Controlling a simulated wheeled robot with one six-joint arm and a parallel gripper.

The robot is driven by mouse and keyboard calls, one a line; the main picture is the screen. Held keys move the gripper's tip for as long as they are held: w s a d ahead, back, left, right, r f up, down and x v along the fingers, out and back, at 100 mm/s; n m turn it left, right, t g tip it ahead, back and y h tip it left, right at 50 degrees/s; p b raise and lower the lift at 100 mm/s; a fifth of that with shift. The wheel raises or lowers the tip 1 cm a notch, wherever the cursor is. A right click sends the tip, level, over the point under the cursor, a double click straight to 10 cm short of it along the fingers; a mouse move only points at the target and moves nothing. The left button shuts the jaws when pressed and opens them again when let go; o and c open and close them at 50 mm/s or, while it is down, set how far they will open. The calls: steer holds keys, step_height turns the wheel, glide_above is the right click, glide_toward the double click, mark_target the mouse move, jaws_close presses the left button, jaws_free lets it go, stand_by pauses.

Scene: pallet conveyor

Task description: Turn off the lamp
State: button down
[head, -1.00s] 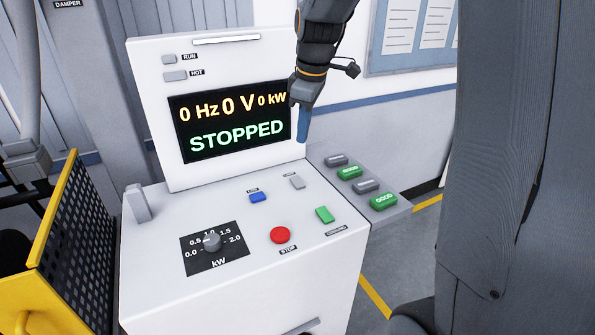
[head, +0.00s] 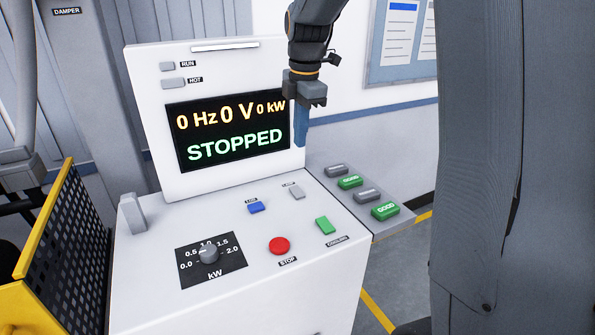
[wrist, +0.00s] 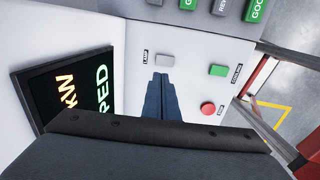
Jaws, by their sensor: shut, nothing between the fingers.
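The grey lamp button (head: 297,192), with a small label beside it, is on the white console's sloped top, below the right end of the screen. In the wrist view the button (wrist: 164,60) reads LAMP on its label and lies just beyond the fingertips. My gripper (head: 300,143) is shut and empty, its blue fingers pointing down above and behind the button, in front of the screen's right edge. In the wrist view the blue fingers (wrist: 161,82) are together. A pale strip (head: 224,45) runs along the console's top edge; I cannot tell whether it is lit.
Near the lamp button are a blue button (head: 256,206), a green cooling button (head: 325,225), a red stop button (head: 279,246) and a kW knob (head: 209,254). The screen (head: 232,130) reads STOPPED. A side shelf (head: 392,226) holds grey and green buttons. A yellow mesh guard (head: 50,240) stands left.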

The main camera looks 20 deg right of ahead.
mark_target(296, 188)
steer(key=f+p, duration=0.1)
steer(key=f, duration=0.3)
steer(key=w+f+p, duration=0.1)
steer(key=f, duration=0.4)
steer(key=f+p, duration=0.1)
steer(key=f, duration=0.3)
steer(key=shift+w+a+f+p, duration=0.15)
steer(key=shift+w+f+p, duration=0.15)
steer(key=shift+f, duration=0.1)
